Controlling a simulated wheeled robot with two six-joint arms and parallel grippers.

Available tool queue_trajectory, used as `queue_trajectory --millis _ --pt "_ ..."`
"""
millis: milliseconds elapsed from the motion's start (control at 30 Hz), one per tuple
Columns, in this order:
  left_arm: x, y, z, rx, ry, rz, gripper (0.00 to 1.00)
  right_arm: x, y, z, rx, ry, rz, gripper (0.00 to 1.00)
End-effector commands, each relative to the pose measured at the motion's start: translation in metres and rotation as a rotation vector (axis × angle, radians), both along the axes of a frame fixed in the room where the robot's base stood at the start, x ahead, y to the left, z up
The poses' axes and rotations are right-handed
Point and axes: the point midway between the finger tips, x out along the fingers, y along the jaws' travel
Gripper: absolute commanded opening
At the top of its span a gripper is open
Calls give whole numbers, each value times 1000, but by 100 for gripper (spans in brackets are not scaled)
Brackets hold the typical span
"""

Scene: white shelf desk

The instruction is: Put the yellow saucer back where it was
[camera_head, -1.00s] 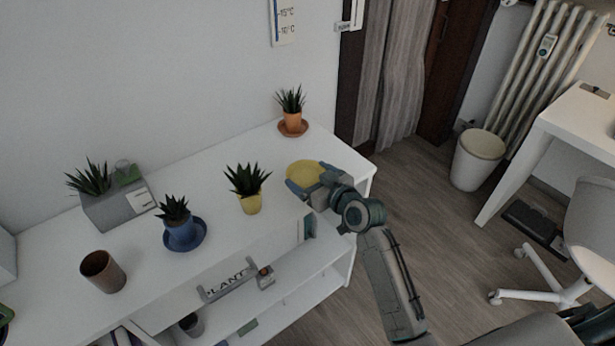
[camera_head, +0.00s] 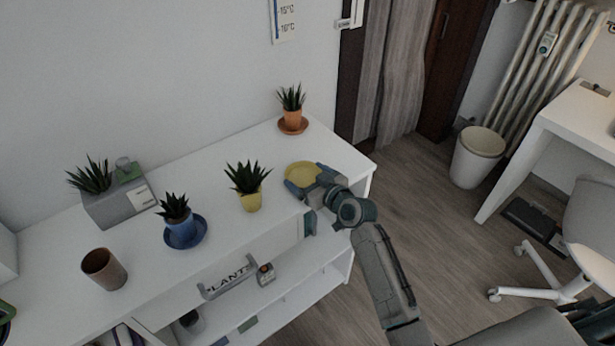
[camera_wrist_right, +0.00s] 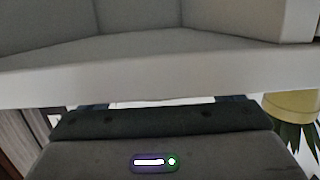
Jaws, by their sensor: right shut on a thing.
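The yellow saucer (camera_head: 303,171) is at the right part of the white shelf top. My right gripper (camera_head: 308,183) is shut on its near edge. I cannot tell whether the saucer touches the top or is slightly above it. The yellow pot (camera_head: 251,202) with a spiky plant stands to the left of the saucer, with no saucer under it. The pot also shows upside down at the right of the right wrist view (camera_wrist_right: 292,104). The saucer is not clearly seen there. My left gripper is not in view.
A blue pot (camera_head: 179,227) on a blue saucer, a brown cup (camera_head: 103,269) and a grey planter (camera_head: 118,203) stand further left. An orange pot (camera_head: 292,119) on its saucer stands at the back. The top's right end is free.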

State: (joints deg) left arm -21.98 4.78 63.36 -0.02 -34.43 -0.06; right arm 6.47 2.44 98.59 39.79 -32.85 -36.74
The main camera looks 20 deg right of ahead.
Motion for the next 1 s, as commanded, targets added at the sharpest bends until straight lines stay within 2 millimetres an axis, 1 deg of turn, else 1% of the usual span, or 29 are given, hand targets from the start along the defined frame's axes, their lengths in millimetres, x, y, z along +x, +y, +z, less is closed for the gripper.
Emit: queue_trajectory --millis 33,100,367,433,467,500,567,667,800,900,1000 --pt "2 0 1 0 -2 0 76 0 0 -1 0 0 0 88" --pt "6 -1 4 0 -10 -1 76 0 0 0 0 0 0 100" --pt "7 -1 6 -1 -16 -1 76 0 0 1 0 0 0 100" --pt "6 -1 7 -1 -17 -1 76 0 0 3 0 0 0 100" --pt "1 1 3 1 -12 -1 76 0 0 4 0 0 0 100" --pt "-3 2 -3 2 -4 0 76 -8 -3 2 -1 1 -1 100" --pt "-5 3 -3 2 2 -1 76 -18 -8 4 -2 0 -1 100" --pt "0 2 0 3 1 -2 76 -39 -15 8 -4 0 0 100" --pt "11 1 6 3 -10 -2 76 -69 -26 15 -4 1 1 100" --pt "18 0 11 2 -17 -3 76 -86 -31 19 -4 1 2 100" --pt "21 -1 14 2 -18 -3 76 -99 -37 22 -4 1 0 100"
